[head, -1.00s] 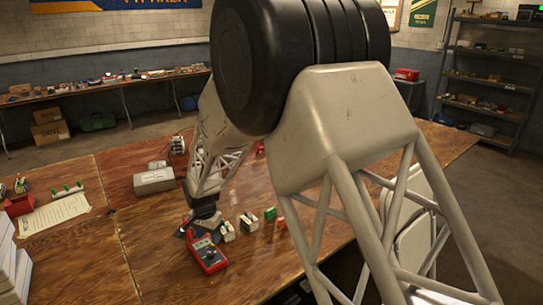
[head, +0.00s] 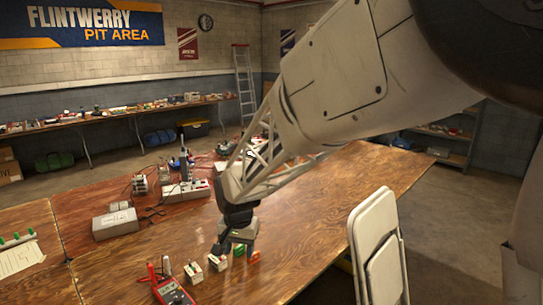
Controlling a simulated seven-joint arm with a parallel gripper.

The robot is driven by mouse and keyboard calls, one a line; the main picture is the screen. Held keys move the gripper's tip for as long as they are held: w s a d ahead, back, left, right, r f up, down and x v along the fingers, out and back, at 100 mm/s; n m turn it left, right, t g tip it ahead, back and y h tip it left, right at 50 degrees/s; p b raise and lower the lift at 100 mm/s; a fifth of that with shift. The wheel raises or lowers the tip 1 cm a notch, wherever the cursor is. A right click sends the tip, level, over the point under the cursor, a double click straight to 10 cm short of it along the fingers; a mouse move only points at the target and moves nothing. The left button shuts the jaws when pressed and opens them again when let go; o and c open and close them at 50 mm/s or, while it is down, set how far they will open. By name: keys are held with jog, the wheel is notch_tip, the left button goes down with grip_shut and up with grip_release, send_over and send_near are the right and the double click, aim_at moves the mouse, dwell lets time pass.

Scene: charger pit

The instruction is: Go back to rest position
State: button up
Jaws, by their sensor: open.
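My gripper (head: 232,247) is at the end of my arm, pointing down close above the wooden table (head: 320,215). It is open; its fingertips are small and partly hidden, and I see nothing held in it. Just in front of it stand a green block (head: 239,250) and an orange block (head: 254,257). Two pale blocks with dark parts, one nearer (head: 194,272) and one farther (head: 217,262), stand to its lower left. A red multimeter (head: 173,291) lies at the bottom edge of the head view, with its leads beside it.
A grey box (head: 115,222) and a white power strip (head: 187,189) with chargers and cables sit behind and left of my gripper. A white folding chair (head: 372,235) stands at the table's right front edge. The table's right part is mostly clear.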

jog(key=s+d+r+n+t, duration=0.1)
jog(key=s+d+r, duration=0.4)
jog(key=s+d, duration=0.55)
jog(key=s+d+r, duration=0.5)
jog(key=s+d, duration=0.4)
jog(key=d, duration=0.3)
jog(key=s+d+f, duration=0.1)
jog(key=s+d, duration=0.3)
jog(key=s, duration=0.5)
jog(key=shift+s+d+n+t+h, duration=0.3)
jog(key=shift+s+d+n, duration=0.05)
jog(key=shift+n, duration=0.05)
